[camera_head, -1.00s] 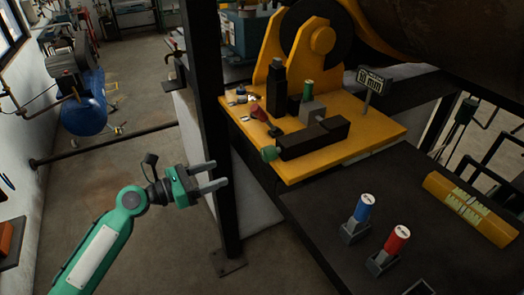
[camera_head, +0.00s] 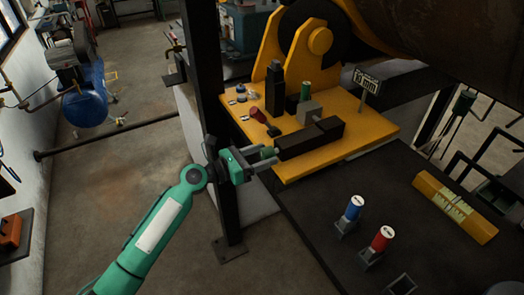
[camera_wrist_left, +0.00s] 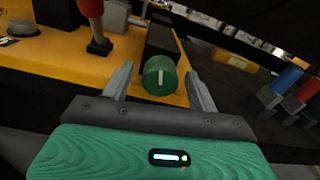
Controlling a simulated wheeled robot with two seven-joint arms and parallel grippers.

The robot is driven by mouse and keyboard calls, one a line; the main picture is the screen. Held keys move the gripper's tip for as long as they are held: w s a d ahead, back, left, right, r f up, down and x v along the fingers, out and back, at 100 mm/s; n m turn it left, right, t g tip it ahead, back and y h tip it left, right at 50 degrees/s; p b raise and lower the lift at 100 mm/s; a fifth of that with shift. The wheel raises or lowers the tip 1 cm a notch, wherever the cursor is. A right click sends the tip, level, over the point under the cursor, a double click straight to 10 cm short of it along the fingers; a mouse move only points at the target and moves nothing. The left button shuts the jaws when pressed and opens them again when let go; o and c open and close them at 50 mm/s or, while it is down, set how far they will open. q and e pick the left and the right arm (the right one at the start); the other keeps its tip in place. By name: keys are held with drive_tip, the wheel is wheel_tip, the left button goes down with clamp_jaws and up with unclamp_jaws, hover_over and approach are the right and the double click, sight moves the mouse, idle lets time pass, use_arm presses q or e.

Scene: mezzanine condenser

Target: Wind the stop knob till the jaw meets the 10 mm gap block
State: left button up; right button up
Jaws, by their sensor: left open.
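The green stop knob (camera_head: 267,152) is on the near-left end of the black slide (camera_head: 310,142), on the yellow plate (camera_head: 350,150). My left gripper (camera_head: 265,158) is open around it. In the left wrist view the knob (camera_wrist_left: 159,74), with a pale line on its face, sits between the two fingers (camera_wrist_left: 160,84), with a gap visible on each side. A grey block (camera_head: 309,112) with a green handle (camera_head: 305,92) stands by the far end of the slide; its contact with the jaw cannot be made out. My right gripper is not in view.
A red-topped lever (camera_head: 258,115) stands close to the knob. A mm sign (camera_head: 366,79) stands behind. Blue-handled (camera_head: 354,208) and red-handled (camera_head: 382,238) blocks stand on the dark table (camera_head: 310,220). A dark post (camera_head: 212,120) rises beside my left arm.

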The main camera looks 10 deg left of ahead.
use_arm(q)
drive_tip(key=shift+w+d, duration=0.1)
drive_tip(key=shift+d, duration=0.05)
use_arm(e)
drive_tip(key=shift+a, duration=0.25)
use_arm(q)
drive_tip(key=shift+c, duration=0.3)
drive_tip(key=c, duration=0.9)
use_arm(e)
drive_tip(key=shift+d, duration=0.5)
use_arm(q)
drive_tip(key=shift+f+m, duration=0.1)
drive_tip(key=shift+m, duration=0.2)
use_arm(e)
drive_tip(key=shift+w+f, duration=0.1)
